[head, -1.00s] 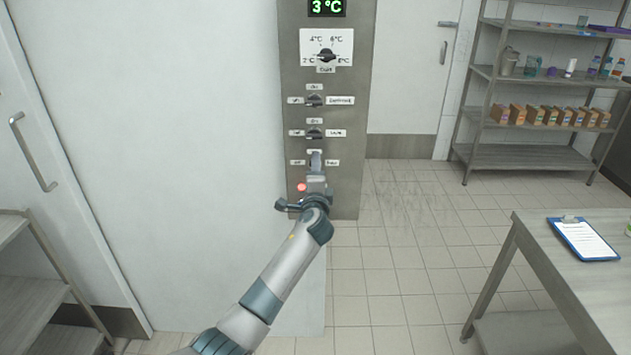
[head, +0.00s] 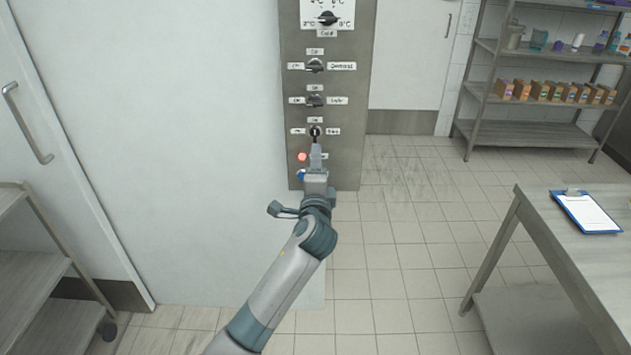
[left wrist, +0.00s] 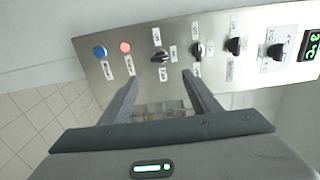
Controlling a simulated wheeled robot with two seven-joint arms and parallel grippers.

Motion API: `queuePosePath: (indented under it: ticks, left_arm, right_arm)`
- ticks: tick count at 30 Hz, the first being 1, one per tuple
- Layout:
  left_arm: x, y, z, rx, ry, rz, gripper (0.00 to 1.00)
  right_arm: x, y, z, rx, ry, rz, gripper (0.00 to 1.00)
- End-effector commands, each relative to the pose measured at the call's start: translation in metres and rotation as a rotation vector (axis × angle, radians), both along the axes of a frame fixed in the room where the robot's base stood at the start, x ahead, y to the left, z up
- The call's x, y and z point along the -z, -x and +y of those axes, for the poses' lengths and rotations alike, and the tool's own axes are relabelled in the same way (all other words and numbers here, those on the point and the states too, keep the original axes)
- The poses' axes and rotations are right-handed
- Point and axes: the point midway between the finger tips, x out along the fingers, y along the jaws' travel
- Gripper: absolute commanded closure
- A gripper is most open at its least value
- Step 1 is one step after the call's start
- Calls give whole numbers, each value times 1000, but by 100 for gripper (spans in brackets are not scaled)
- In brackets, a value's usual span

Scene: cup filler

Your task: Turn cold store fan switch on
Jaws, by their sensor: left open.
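The grey control panel (head: 347,105) carries a column of black rotary switches with small labels, too blurred to read with certainty. The lowest switch (head: 315,131), probably the fan switch, shows just above the fingertips of my left gripper (head: 316,149) in the head view. In the left wrist view the lowest switch (left wrist: 160,57) lies between and a little beyond the two open fingers of my left gripper (left wrist: 160,79), which hold nothing. I cannot tell whether they touch it. My right gripper is out of view.
A middle switch (head: 315,100), an upper switch (head: 315,66) and a temperature dial (head: 327,18) sit above. A red light (head: 302,157) and a blue button (left wrist: 100,51) are beside the lowest switch. A steel table (head: 560,260) stands right; a shelf cart (head: 35,265) stands left.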

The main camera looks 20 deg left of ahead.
Motion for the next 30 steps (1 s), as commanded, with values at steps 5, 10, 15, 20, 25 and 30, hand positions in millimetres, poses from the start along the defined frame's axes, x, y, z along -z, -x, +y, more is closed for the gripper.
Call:
queuePosePath:
  ticks: [5, 10, 15, 20, 25, 30]
  left_arm:
    - [2, 27, -8, 1, 3, -1, 44]
    - [1, 41, -12, -1, 1, 0, 44]
    - [0, 45, -13, -1, 1, 0, 44]
    - [0, 44, -13, -1, 0, 0, 44]
    - [3, 44, -13, 1, 2, 5, 44]
    - [32, 40, -14, 14, 24, 44, 44]
  right_arm:
    - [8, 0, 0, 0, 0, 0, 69]
    - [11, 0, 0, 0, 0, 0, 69]
    - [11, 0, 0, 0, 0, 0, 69]
    - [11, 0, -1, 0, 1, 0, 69]
    - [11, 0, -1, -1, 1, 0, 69]
    - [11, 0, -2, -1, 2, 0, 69]
